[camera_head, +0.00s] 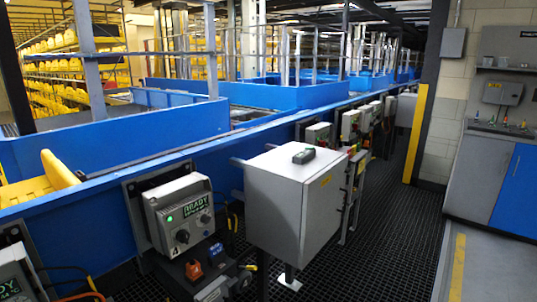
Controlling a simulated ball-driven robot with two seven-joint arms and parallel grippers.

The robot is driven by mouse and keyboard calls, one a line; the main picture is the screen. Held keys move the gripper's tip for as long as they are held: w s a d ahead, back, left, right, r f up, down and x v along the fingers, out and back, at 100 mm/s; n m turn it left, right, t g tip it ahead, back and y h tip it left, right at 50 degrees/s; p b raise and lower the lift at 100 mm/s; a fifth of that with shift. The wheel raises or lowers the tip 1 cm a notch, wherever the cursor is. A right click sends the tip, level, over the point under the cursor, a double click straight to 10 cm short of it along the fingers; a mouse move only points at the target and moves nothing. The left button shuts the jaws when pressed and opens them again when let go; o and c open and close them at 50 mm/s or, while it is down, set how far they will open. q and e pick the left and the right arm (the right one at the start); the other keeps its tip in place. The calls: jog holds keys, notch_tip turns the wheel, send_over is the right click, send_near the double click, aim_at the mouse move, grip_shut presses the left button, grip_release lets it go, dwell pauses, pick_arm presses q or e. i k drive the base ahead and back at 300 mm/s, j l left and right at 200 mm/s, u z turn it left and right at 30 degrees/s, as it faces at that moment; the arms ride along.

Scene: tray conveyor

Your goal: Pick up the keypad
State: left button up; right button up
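The keypad (304,156) is a small dark handheld-looking unit with a greenish-grey part. It lies on the flat top of a light grey metal cabinet (275,208), near the middle of the view. Neither of my grippers shows in the head view, so their state is hidden.
A blue conveyor side wall (90,222) runs from the lower left to the back. A grey control box (180,213) with a "READY" label is mounted on it, left of the cabinet. Dark grated floor (385,225) lies open to the right. A blue-doored counter (509,185) stands far right.

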aim_at(304, 156)
jog(key=i+l+u, duration=0.15)
jog(key=u, duration=0.2)
jog(key=i+l+u, duration=0.15)
jog(key=l+u, duration=0.2)
jog(key=i+l+u, duration=0.1)
jog(key=l+u, duration=0.25)
